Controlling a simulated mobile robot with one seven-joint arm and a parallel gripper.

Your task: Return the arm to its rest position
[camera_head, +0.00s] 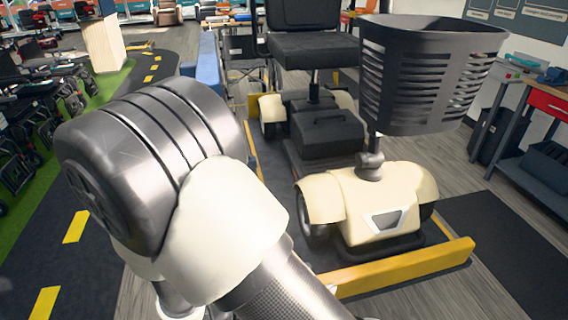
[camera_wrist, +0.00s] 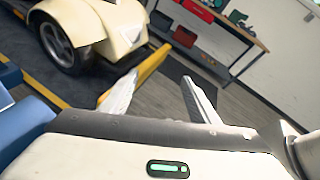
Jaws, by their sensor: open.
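My gripper (camera_wrist: 158,100) shows in the wrist view with its two fingers apart and nothing between them. The view there is tilted. A cream mobility scooter (camera_wrist: 90,30) stands beyond the fingers, and a yellow rail (camera_wrist: 145,68) passes behind the left finger; no contact is visible. In the head view my arm fills the lower left and my gripper is not visible. The scooter (camera_head: 370,205) stands upright on a dark platform, with a black basket (camera_head: 425,75) at its front and a black seat above its rear.
A workbench (camera_head: 540,100) with a red drawer stands at the right. A yellow rail (camera_head: 400,268) edges the scooter's platform. Several scooters and wheelchairs (camera_head: 35,115) line the green strip at the left. A dark lane with yellow dashes (camera_head: 76,227) runs beside them, clear where visible.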

